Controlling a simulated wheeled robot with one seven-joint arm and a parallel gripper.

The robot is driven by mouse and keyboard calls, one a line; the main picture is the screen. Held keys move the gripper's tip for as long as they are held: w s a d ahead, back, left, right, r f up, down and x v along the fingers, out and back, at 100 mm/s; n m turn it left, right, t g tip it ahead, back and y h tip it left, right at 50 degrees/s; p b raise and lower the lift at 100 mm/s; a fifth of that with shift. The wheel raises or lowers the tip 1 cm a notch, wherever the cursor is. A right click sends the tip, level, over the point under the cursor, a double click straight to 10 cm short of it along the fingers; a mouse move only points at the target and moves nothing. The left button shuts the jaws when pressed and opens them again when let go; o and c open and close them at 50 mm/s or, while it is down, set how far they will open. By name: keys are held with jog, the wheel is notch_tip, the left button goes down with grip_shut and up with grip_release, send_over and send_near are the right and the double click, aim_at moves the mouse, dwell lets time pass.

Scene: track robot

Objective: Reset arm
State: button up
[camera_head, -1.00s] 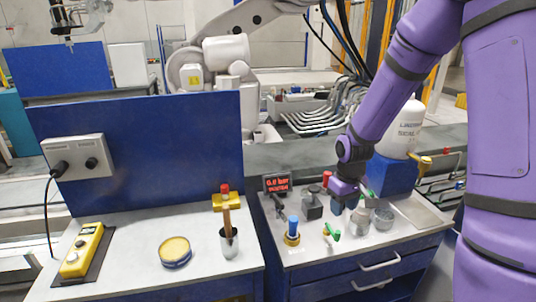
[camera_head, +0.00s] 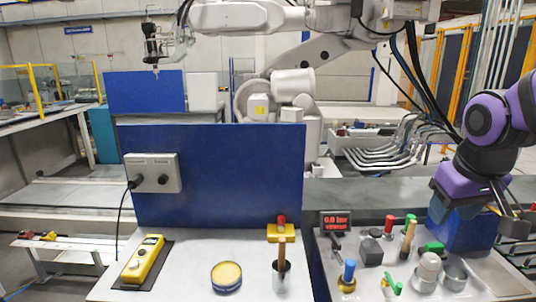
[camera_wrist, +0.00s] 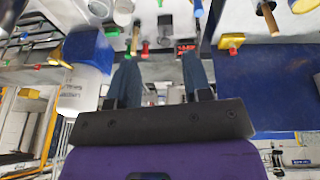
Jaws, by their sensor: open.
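My purple arm (camera_head: 483,135) is bent at the right edge of the head view. My gripper (camera_head: 512,215) hangs beside the blue box at the right of the bench, above the bench top. In the wrist view my gripper (camera_wrist: 158,78) shows two dark fingers spread apart with nothing between them. The bench items lie beyond the fingertips, apart from them.
The right bench holds a red-lit display (camera_head: 335,222), a blue-handled piece (camera_head: 349,270), a wooden-handled tool (camera_head: 408,238) and a blue box (camera_head: 462,228).

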jog(key=s+a+r+t, duration=0.1)
jog(key=s+r, duration=0.4)
jog(key=s, duration=0.5)
jog(key=shift+a+r+m+t+y, duration=0.15)
jog(key=shift+a+m+t+y, duration=0.05)
jog(key=shift+m+t+y, duration=0.2)
